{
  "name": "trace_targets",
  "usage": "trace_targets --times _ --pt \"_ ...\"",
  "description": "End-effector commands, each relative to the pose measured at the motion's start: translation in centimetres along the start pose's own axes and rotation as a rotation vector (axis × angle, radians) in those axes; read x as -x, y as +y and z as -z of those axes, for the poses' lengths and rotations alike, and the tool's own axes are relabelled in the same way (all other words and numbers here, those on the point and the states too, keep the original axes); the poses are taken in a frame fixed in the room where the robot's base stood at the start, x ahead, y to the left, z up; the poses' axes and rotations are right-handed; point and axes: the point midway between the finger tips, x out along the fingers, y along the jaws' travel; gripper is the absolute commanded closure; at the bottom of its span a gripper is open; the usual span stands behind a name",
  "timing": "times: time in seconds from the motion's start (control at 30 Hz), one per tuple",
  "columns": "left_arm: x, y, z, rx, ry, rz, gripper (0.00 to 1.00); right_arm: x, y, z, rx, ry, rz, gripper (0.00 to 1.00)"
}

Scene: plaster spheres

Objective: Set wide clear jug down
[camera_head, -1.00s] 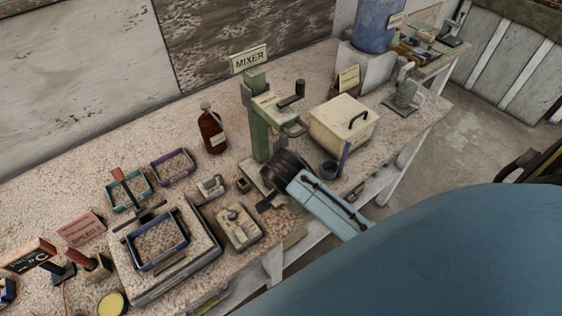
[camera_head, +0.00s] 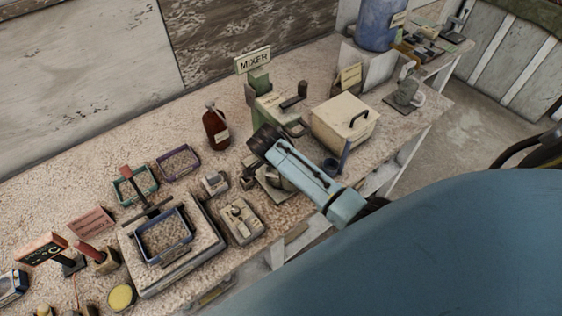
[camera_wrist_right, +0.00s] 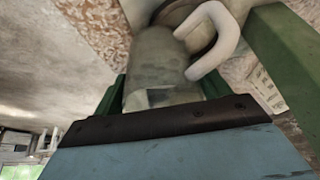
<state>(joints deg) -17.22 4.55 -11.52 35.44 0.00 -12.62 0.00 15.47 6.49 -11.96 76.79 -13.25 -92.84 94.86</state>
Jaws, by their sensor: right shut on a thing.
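My right gripper (camera_wrist_right: 165,92) is shut on the clear jug (camera_wrist_right: 160,62), which shows in the right wrist view as a cloudy, see-through body with a pale curved handle (camera_wrist_right: 222,38) on the right. Green fingers stand on either side of the jug body. My left gripper is not in view.
Trays and a scale (camera_head: 180,265) fill the front left.

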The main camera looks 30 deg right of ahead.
Motion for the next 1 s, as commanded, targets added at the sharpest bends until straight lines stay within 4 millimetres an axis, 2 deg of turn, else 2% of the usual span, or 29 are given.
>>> trace_targets --times 0.17,0.43,0.57,0.97,1.0 --pt "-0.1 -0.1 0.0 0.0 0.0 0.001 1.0 0.1 -1.1 0.1 -0.001 0.001 0.002 0.62" --pt "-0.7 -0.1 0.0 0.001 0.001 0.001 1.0 0.1 -4.7 0.1 -0.002 0.001 0.002 0.62" --pt "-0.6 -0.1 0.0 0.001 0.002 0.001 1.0 -1.1 -4.3 -0.4 0.001 0.002 -0.001 0.62" --pt "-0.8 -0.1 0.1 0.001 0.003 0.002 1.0 -1.6 -4.3 -0.7 -0.001 0.001 0.001 0.62" --pt "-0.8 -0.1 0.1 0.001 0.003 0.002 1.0 -1.7 -4.3 -0.7 0.0 0.0 -0.001 0.22"
